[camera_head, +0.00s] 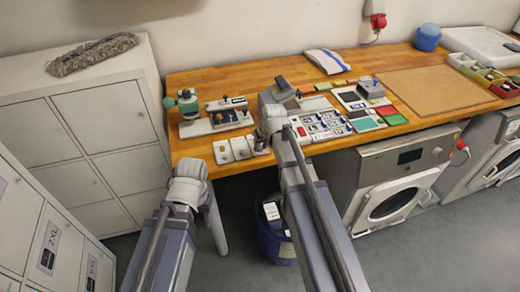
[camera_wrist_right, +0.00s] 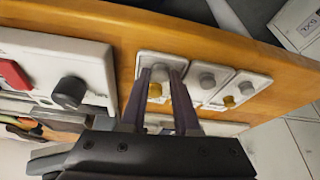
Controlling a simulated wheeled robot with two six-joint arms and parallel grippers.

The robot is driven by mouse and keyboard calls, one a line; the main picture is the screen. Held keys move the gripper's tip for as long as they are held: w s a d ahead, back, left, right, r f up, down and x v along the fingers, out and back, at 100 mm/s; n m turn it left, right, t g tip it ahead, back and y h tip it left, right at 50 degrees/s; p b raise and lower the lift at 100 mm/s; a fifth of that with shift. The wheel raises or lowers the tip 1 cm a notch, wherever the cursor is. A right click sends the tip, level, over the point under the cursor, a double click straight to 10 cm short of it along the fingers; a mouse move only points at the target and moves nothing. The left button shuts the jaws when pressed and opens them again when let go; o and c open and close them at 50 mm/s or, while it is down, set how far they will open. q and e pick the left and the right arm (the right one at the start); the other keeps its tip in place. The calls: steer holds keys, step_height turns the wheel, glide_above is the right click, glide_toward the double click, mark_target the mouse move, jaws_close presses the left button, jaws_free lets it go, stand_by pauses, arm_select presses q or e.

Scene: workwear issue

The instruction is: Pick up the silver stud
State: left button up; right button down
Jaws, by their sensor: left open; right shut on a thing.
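A white panel with a dark knob (camera_wrist_right: 69,92) and red switch is close on the other side. A green device (camera_head: 187,103) stands behind. A washing machine (camera_head: 392,190) is under the table.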

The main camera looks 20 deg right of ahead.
mark_target(261, 149)
stand_by(0.4)
step_height(261, 149, up, 10)
steer(key=p, duration=1)
steer(key=shift+r, duration=0.1)
